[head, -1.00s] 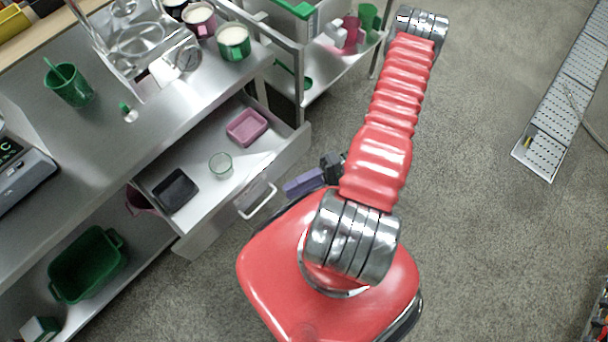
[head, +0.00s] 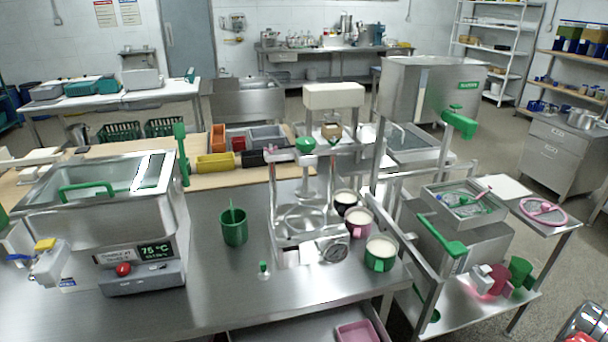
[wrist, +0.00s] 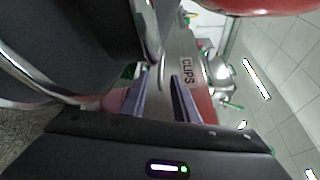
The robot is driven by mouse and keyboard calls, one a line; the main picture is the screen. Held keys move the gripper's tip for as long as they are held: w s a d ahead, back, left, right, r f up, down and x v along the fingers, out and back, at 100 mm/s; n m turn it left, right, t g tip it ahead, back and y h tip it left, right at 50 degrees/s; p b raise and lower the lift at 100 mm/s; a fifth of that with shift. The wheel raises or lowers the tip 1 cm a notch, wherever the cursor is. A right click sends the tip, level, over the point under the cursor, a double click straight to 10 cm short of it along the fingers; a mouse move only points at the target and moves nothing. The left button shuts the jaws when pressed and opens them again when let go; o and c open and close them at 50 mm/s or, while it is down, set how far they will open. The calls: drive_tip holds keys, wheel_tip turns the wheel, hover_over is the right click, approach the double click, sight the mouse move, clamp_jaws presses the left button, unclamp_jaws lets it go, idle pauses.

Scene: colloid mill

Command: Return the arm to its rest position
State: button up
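My gripper (wrist: 160,90) shows only in the wrist view. Its two purple-grey fingers stand apart with a gap, and nothing is seen held between them. A drawer front marked "CLIPS" (wrist: 187,70) shows just beyond and beside the fingertips; I cannot tell how far off it is. In the head view only a bit of my arm's metal joint shows at the bottom right corner, and the gripper is out of that picture.
The steel bench (head: 200,312) holds a heated bath (head: 105,215), a green mug (head: 233,227), a press stand and several cups. An open drawer with a pink tray (head: 357,332) shows at the bottom edge. The colloid mill (head: 425,95) stands right. Grey floor is open at far right.

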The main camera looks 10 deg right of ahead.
drive_tip(key=s+d+r+m+g+h, duration=0.3)
drive_tip(key=d+r+g+h, duration=0.1)
drive_tip(key=r+g+h, duration=0.35)
drive_tip(key=w+r+n+t+h, duration=0.1)
drive_tip(key=w+r+h, duration=0.2)
drive_tip(key=r, duration=0.4)
drive_tip(key=w+r+n+h, duration=0.1)
drive_tip(key=w+r+h, duration=0.2)
drive_tip(key=r, duration=0.4)
drive_tip(key=w+a+r+n+t+h, duration=0.1)
drive_tip(key=a+r+n+t, duration=0.2)
drive_tip(key=a+r, duration=0.3)
drive_tip(key=w+a+r+n+t+h, duration=0.1)
drive_tip(key=a+r+t, duration=0.4)
drive_tip(key=r, duration=1)
drive_tip(key=shift+a+n+h, duration=0.55)
drive_tip(key=shift+a+n, duration=0.35)
drive_tip(key=shift+n, duration=0.2)
drive_tip(key=shift+a, duration=0.1)
